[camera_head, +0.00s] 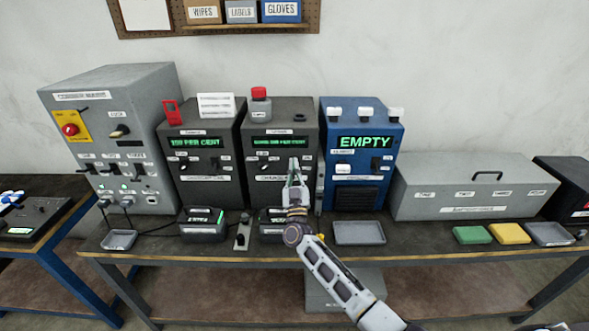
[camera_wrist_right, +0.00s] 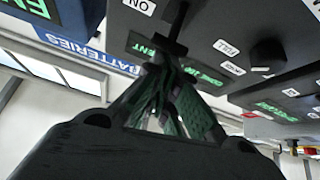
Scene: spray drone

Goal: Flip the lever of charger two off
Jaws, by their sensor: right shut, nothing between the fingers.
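Charger two (camera_head: 259,142), a dark grey box with a green display, is the middle of three similar units on the bench. My right gripper (camera_head: 294,168) is shut and empty, in front of the right half of its face, covering part of it. In the right wrist view the shut fingertips (camera_wrist_right: 165,58) are at the dark lever (camera_wrist_right: 179,24), beside an "ON" label (camera_wrist_right: 138,5). I cannot tell whether they touch it. The head view does not show the lever clearly. My left gripper is not in view.
Charger one (camera_head: 203,165) stands to the left and a blue unit reading EMPTY (camera_head: 362,142) close on the right. A red-capped bottle (camera_head: 260,106) stands on charger two. Battery packs (camera_head: 204,223) and a grey tray (camera_head: 359,233) lie in front.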

